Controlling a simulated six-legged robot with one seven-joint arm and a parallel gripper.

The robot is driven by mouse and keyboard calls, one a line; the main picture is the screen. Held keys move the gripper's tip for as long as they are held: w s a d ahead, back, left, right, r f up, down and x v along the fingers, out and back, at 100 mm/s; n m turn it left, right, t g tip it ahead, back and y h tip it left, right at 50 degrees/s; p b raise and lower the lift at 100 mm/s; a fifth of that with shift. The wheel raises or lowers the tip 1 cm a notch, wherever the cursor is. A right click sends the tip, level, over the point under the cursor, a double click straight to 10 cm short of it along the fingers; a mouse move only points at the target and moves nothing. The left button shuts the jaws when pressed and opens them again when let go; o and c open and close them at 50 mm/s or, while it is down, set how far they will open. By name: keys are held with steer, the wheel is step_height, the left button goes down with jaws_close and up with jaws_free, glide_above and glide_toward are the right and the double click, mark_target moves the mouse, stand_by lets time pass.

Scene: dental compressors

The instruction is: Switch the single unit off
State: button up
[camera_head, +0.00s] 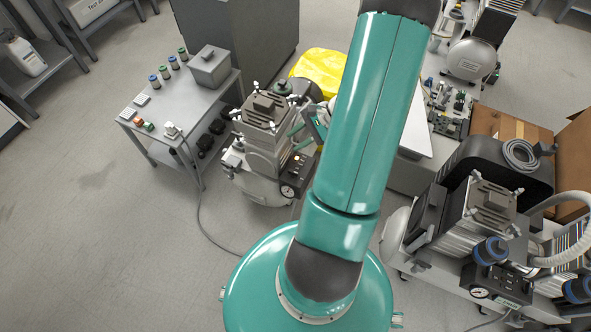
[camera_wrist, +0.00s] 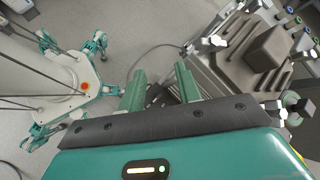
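The smaller grey compressor (camera_head: 262,135), which looks like the single unit, stands left of centre in the head view. Its black control box (camera_head: 299,170) has a small orange spot and a round gauge (camera_head: 288,191) on the front. The switch position is too small to tell. My gripper (camera_head: 305,131) is at the compressor's right side, above the control box, partly hidden by my arm. In the wrist view my gripper (camera_wrist: 160,88) has its two green fingers apart with nothing held between them. The compressor's ribbed top (camera_wrist: 232,75) lies right of the fingers; contact cannot be told.
A larger compressor set (camera_head: 480,225) stands at the right, with its own gauge panel. A grey metal table (camera_head: 190,95) with small parts and a plug stands at the left. A cable runs over the floor. The floor at the lower left is clear.

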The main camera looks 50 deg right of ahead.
steer(key=s+d+f+m+t, duration=0.4)
steer(key=s+f+m, duration=0.2)
steer(key=f, duration=0.4)
steer(key=m+t+h, duration=0.3)
steer(key=m+h, duration=0.1)
steer(key=m, duration=0.2)
glide_toward(295, 172)
steer(key=x, duration=0.9)
steer(key=shift+w, duration=0.1)
steer(key=shift+c, duration=0.4)
jaws_close()
